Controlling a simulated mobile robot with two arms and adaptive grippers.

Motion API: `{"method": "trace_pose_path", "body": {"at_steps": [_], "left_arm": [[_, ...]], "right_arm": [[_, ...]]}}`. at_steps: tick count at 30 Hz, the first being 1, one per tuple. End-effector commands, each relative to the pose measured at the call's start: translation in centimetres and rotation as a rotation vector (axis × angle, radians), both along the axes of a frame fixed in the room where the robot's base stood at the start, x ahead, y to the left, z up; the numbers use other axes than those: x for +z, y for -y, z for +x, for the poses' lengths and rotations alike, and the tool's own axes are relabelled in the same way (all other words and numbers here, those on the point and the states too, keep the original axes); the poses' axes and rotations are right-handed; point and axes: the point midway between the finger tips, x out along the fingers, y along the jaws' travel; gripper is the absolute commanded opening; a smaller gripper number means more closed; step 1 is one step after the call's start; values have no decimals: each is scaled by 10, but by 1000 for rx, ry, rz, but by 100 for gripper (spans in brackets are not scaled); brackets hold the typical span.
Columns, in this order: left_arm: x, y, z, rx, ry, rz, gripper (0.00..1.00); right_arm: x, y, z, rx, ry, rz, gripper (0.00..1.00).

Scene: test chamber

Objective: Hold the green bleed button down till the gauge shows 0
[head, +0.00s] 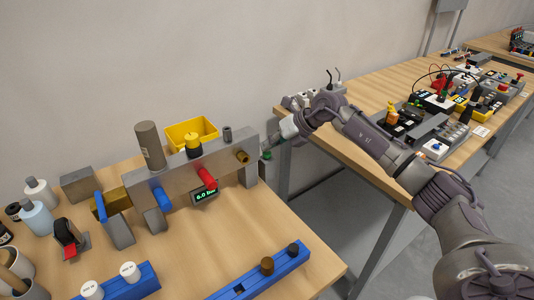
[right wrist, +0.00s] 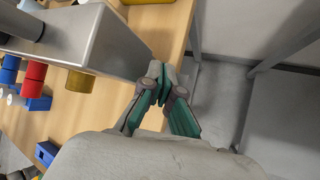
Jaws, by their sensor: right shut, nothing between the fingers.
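A grey manifold block (head: 180,178) stands on legs on the near wooden table, and its end shows large in the right wrist view (right wrist: 105,45). A small gauge display (head: 205,196) below its front reads 6.0 bar. My right gripper (head: 267,154) is at the right end of the block. Its green-lined fingers are shut with nothing between them, and the tips (right wrist: 158,76) are close beside the block's end face. I cannot tell whether they touch it. I cannot make out the green bleed button apart from the green fingers. My left gripper is not in view.
Red (head: 206,178), blue (head: 162,198) and brass (head: 242,157) fittings stick out of the block's front. A yellow bin (head: 192,131) stands behind it. A blue rack (head: 262,272) lies in front. A gap separates this table from the cluttered second table (head: 372,88).

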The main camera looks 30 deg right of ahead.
Motion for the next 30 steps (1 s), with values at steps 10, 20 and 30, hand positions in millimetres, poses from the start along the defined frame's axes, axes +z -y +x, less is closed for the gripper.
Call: {"method": "trace_pose_path", "body": {"at_steps": [10, 20, 30], "left_arm": [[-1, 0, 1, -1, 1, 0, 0], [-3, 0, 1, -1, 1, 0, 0], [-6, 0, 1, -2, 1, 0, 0]], "right_arm": [[-1, 0, 0, 0, 0, 0, 0], [-5, 0, 0, 0, 0, 0, 0], [-10, 0, 0, -1, -2, 0, 0]]}}
